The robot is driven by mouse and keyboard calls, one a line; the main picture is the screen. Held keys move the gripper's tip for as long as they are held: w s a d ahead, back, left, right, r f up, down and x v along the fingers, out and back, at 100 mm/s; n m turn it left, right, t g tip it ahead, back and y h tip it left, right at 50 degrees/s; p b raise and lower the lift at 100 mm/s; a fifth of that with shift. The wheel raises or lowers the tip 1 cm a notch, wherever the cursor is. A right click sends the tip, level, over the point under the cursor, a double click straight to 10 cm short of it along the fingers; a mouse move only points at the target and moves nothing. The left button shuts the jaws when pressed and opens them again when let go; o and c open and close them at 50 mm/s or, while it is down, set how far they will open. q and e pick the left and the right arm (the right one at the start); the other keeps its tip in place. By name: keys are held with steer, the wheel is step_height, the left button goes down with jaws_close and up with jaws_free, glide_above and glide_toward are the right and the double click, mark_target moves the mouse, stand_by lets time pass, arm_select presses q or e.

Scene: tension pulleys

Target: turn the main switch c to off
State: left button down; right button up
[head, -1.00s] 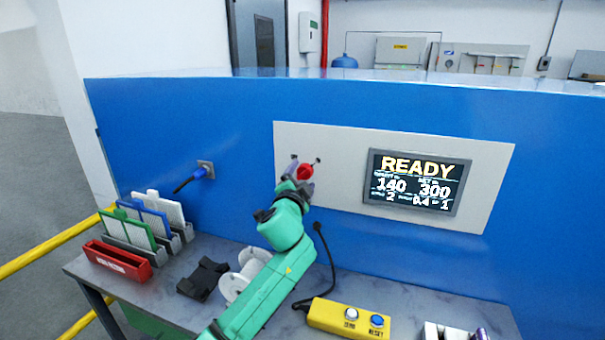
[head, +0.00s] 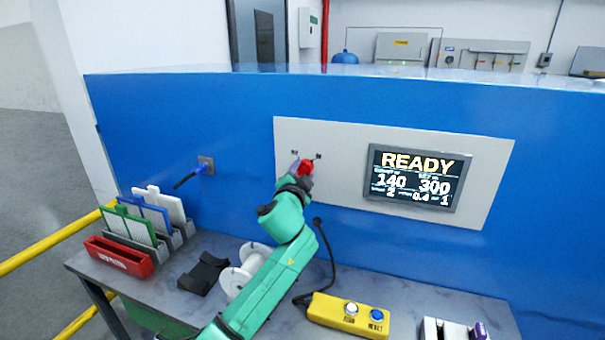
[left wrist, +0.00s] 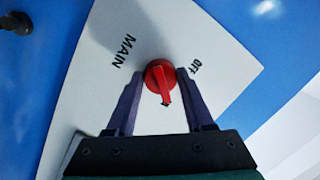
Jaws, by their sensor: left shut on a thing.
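The main switch c is a red round knob (head: 306,167) with a raised grip on a light grey panel. In the left wrist view the red knob (left wrist: 159,76) has its raised grip pointing down toward the gripper. The word MAIN is on its left and OFF on its upper right. My left gripper (head: 302,170) reaches the knob from below. In the left wrist view its two purple-grey fingers (left wrist: 160,74) are shut on the knob, one on each side. The fingers hide part of the knob in the head view. My right gripper is not in view.
A READY display (head: 416,178) is right of the knob. On the bench are a yellow button box (head: 348,316), a red bin (head: 119,257), a white spool (head: 236,279) and a black holder (head: 204,273).

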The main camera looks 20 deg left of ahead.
arm_select(q)
steer(key=n, duration=0.3)
steer(key=shift+n, duration=0.4)
steer(key=n+g+p, duration=0.1)
steer(key=n, duration=0.3)
steer(key=shift+r+h, duration=0.1)
steer(key=shift+h, duration=0.2)
steer(key=n+p, duration=0.2)
steer(key=n, duration=0.2)
steer(key=shift+h, duration=0.4)
steer(key=shift+n+h+p, duration=0.5)
steer(key=shift+n+p, duration=0.35)
steer(key=shift+n, duration=0.95)
steer(key=shift+c, duration=1.4)
jaws_free()
